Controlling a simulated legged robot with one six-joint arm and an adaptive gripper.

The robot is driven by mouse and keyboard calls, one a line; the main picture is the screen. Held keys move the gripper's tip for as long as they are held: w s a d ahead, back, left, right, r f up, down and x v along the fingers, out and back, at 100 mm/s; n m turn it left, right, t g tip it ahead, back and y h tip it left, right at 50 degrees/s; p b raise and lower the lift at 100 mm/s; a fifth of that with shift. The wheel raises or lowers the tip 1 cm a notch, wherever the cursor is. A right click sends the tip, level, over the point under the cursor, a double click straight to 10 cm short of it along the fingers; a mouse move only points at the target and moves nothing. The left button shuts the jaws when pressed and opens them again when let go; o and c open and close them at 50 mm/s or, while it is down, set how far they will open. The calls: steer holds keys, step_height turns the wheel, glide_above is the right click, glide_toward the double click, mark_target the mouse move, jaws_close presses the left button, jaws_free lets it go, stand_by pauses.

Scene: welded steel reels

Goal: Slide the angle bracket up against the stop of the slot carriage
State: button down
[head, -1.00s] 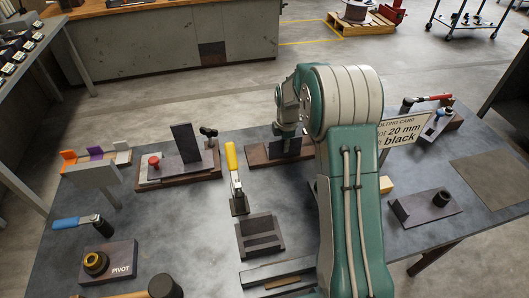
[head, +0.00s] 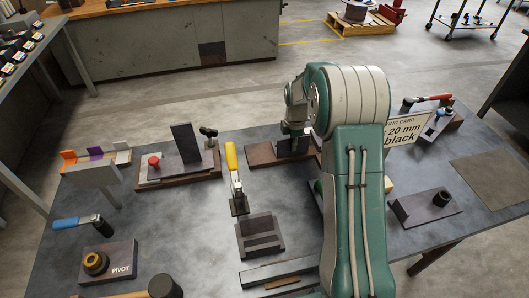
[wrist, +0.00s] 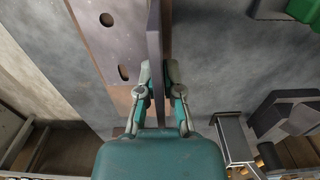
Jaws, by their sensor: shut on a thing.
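The angle bracket is a dark grey plate; its upright leg (wrist: 155,50) stands edge-on between my fingers in the wrist view. In the head view the bracket (head: 290,147) stands at the back of the table, partly hidden by my arm. My gripper (wrist: 158,80) is shut on the upright leg, one finger on each side; in the head view it is partly behind the arm. A flat grey plate with oval holes (wrist: 112,35) lies left of the leg; I cannot tell whether it is the bracket's foot. The brown carriage base (head: 262,157) shows beneath. The stop cannot be made out.
Left of it stands a fixture with a dark upright plate (head: 186,143) and red knob. A yellow-handled clamp (head: 233,170) stands in front. A bolting card (head: 403,132) stands at right. Bare table lies between the clamp and the PIVOT block (head: 118,262).

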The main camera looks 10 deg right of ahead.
steer(key=shift+d, duration=0.15)
steer(key=shift+d, duration=1.35)
steer(key=shift+d, duration=0.25)
stand_by(0.5)
steer(key=c, duration=0.7)
jaws_free()
